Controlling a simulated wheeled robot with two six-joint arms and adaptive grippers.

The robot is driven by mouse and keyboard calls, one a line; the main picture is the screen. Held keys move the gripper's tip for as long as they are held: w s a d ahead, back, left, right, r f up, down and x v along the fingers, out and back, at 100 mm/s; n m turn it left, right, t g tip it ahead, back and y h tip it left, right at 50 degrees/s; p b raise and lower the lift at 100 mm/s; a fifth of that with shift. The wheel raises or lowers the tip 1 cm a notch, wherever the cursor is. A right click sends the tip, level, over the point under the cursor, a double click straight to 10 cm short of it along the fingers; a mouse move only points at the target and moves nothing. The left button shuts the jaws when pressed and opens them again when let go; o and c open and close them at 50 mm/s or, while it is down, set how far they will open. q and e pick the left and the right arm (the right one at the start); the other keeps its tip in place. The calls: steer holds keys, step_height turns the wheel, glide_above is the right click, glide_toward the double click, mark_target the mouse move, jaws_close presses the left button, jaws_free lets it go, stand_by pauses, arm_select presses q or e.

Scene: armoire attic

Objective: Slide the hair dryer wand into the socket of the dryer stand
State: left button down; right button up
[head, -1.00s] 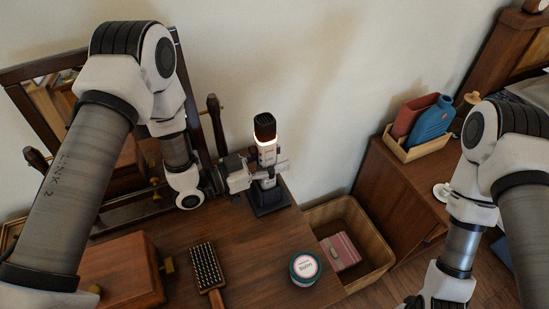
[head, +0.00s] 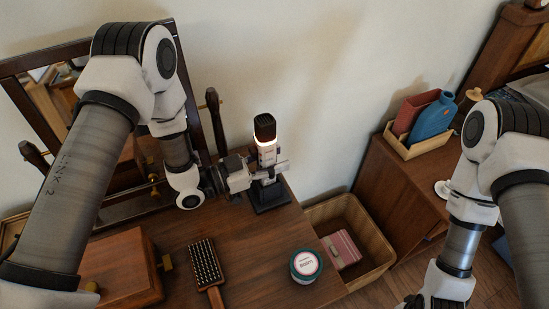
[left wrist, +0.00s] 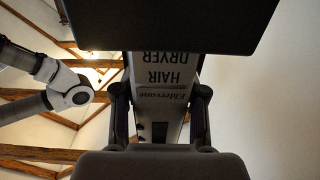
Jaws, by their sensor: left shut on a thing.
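The hair dryer wand (head: 267,153) is upright, with a black head on top, a glowing ring below it and a light body. My left gripper (head: 271,173) is shut on its body from the left. In the left wrist view, the wand's "HAIR DRYER" label (left wrist: 160,75) shows upside down between the two fingers (left wrist: 160,110). The dryer stand (head: 272,198) is dark, with a square base near the dresser's back right corner, directly below the wand. The gripper hides the socket, so I cannot tell whether the wand's lower end is inside it. My right gripper is beyond the bottom edge.
A hairbrush (head: 206,267), a round jar (head: 306,265) and a wooden box (head: 120,270) occupy the dresser top. A mirror stands behind my left arm. A wicker basket (head: 375,235) holding a pink item stands right of the dresser. The wall is close behind the stand.

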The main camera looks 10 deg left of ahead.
mark_target(275, 129)
arm_select(q)
steer(key=c, duration=0.6)
jaws_free()
steer(key=shift+o, duration=0.2)
step_height(275, 129, up, 10)
steer(key=shift+r, duration=0.1)
